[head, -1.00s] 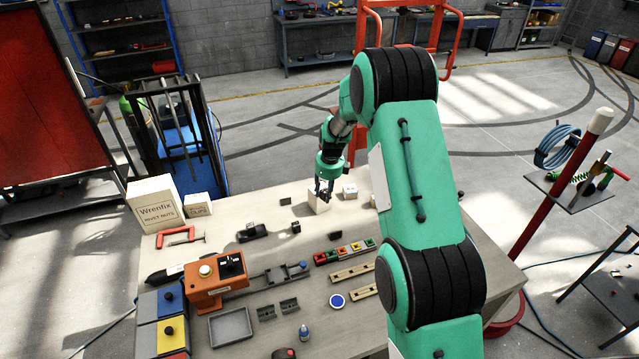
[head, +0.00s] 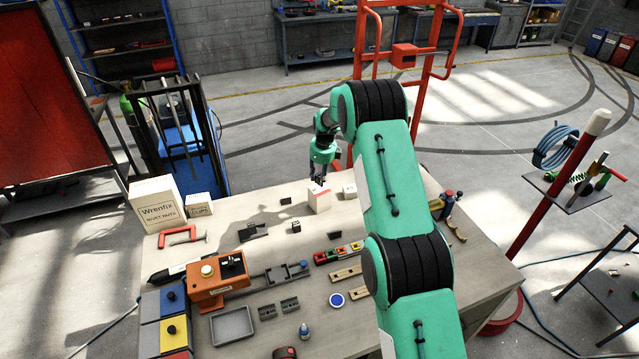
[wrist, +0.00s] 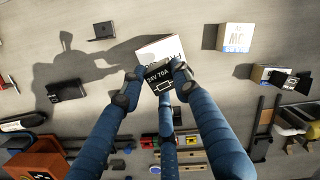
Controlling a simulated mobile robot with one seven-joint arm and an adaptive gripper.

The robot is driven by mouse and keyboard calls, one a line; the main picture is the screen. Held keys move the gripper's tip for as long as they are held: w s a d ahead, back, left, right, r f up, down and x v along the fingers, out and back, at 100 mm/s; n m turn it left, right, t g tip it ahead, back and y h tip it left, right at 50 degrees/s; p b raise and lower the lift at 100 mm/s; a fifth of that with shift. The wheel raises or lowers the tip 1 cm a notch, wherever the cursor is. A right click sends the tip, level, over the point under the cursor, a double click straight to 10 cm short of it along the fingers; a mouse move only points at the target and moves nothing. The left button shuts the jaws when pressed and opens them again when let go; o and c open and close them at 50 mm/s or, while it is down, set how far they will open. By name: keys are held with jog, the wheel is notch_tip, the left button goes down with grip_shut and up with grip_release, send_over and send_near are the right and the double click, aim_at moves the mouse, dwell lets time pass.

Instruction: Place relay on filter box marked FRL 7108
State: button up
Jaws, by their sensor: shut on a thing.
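My gripper (wrist: 155,84) is shut on a black relay (wrist: 161,85) marked "24V 70A" with a white symbol, in the wrist view. A white box (wrist: 157,47) lies just beyond the relay; dark lettering shows on it, partly covered, so I cannot read its full mark. In the head view my gripper (head: 319,180) is just above and behind the white box (head: 319,203) near the table's far edge. I cannot tell whether the relay touches the box.
Another white box (wrist: 235,38) and a box with a black part against it (wrist: 280,77) stand to the right in the wrist view. Small black parts (head: 253,232) lie left of my gripper. An orange device (head: 215,282) and grey tray (head: 231,326) stand nearer.

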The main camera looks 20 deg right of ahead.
aim_at(319, 183)
dwell(0.4)
jog(key=shift+f+p, duration=0.5)
jog(key=shift+f, duration=1.25)
jog(key=shift+f, duration=0.2)
jog(key=o, duration=1.3)
jog(key=shift+c, duration=0.2)
jog(key=shift+r, duration=0.15)
notch_tip(319, 183, up, 12)
jog(key=s+b, duration=0.1)
jog(key=b, duration=0.1)
jog(key=shift+s+d, duration=0.2)
jog(key=shift+s, duration=0.15)
